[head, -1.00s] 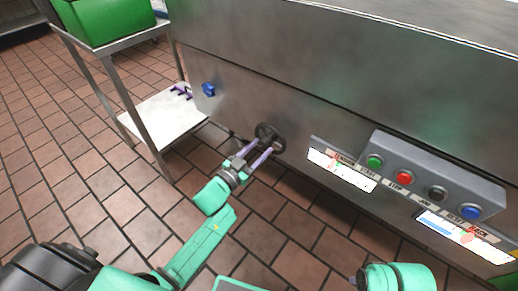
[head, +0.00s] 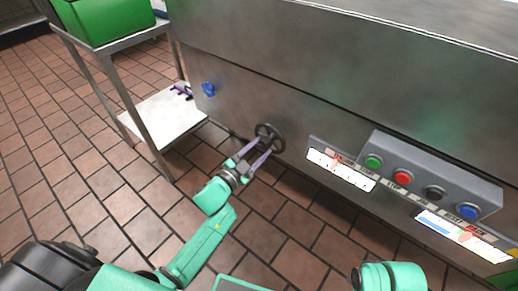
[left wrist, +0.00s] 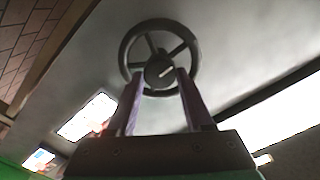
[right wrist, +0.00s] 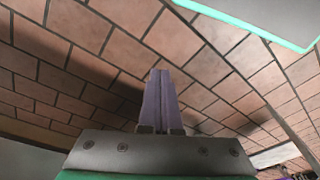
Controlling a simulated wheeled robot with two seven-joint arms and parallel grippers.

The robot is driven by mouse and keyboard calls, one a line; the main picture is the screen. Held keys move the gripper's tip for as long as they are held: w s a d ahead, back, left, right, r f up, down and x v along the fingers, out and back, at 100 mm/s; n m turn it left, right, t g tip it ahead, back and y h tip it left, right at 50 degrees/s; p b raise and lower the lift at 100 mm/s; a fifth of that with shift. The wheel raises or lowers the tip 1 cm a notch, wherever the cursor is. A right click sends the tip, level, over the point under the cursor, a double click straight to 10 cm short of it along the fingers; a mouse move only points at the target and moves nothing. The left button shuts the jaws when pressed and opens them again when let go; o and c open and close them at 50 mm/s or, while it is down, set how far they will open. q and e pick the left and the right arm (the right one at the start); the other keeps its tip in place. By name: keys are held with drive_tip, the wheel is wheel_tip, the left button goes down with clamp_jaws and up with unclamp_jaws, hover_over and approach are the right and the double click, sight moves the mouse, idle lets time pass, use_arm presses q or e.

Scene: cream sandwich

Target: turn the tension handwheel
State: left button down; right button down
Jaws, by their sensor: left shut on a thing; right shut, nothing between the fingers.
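The tension handwheel (head: 270,137) is a dark spoked wheel on the front of the steel machine. In the left wrist view the handwheel (left wrist: 160,56) faces me, with a pale mark on its hub. My left gripper (head: 263,148) reaches it from below left. Its purple fingers (left wrist: 158,88) lie on either side of the hub and are shut on the handwheel; the exact contact is hard to see. My right gripper (right wrist: 160,76) is shut and empty, pointing over the tiled floor. In the head view only my right arm's green link shows at the bottom right; its fingers are hidden.
A control box (head: 432,180) with green, red, black and blue buttons sits right of the handwheel, with labels below it. A blue knob (head: 208,89) is at upper left. A steel cart (head: 150,118) with a green crate (head: 103,20) stands left. The tiled floor is clear.

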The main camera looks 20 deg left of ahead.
use_arm(q)
drive_tip(key=shift+c, duration=1.4)
unclamp_jaws()
drive_tip(key=shift+s, duration=0.1)
drive_tip(key=p+v, duration=0.2)
drive_tip(key=v, duration=1.2)
drive_tip(key=shift+s, duration=0.2)
use_arm(e)
wheel_tip(320, 180, down, 6)
drive_tip(key=shift+s+d, duration=0.2)
drive_tip(key=shift+d, duration=0.25)
